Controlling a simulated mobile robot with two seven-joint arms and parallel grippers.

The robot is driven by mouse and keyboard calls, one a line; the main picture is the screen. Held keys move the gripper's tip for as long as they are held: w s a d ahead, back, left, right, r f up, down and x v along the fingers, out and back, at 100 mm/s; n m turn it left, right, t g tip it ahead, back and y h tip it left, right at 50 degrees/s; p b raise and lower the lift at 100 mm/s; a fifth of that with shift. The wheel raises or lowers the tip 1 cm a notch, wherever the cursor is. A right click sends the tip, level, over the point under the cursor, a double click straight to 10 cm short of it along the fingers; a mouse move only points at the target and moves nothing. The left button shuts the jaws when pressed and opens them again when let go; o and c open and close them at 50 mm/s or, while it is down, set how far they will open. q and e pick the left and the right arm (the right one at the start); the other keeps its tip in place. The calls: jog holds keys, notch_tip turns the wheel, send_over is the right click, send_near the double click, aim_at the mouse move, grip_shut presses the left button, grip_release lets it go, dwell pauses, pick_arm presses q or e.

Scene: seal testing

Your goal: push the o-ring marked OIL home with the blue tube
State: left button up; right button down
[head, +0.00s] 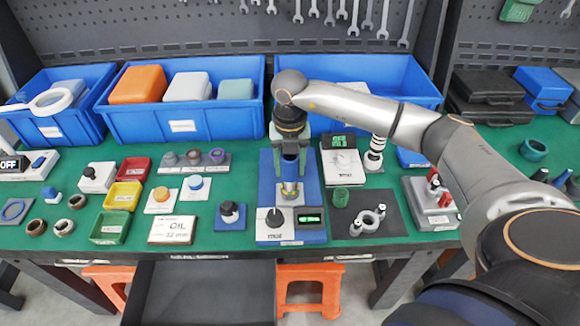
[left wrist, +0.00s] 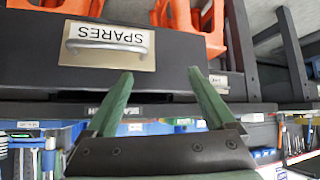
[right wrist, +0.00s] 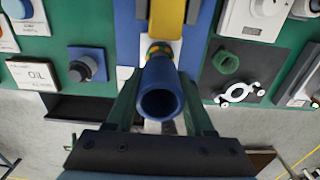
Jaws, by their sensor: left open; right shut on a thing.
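My right gripper (head: 290,137) is shut on the blue tube (head: 290,168), which is roughly upright over the blue test stand (head: 309,190). In the right wrist view the tube (right wrist: 161,104) shows its round open end between the green fingers. At the tube's lower end is a brass-coloured fitting (head: 290,190). The OIL o-ring cannot be made out; the tube hides part of the fitting. A card marked OIL (head: 171,229) lies at the front of the mat. My left gripper (left wrist: 162,82) is open and empty, facing a drawer front marked SPARES (left wrist: 107,45).
A grey mat with a silver two-lobed part (head: 367,221) is to the right. Coloured trays (head: 122,195) and loose rings (head: 63,227) are left. Blue bins (head: 181,125) stand behind.

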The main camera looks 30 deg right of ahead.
notch_tip(320, 180, up, 2)
jog(key=shift+r+p, duration=0.1)
jog(key=shift+p, duration=0.55)
jog(key=shift+r+p, duration=0.6)
jog(key=shift+r, duration=0.75)
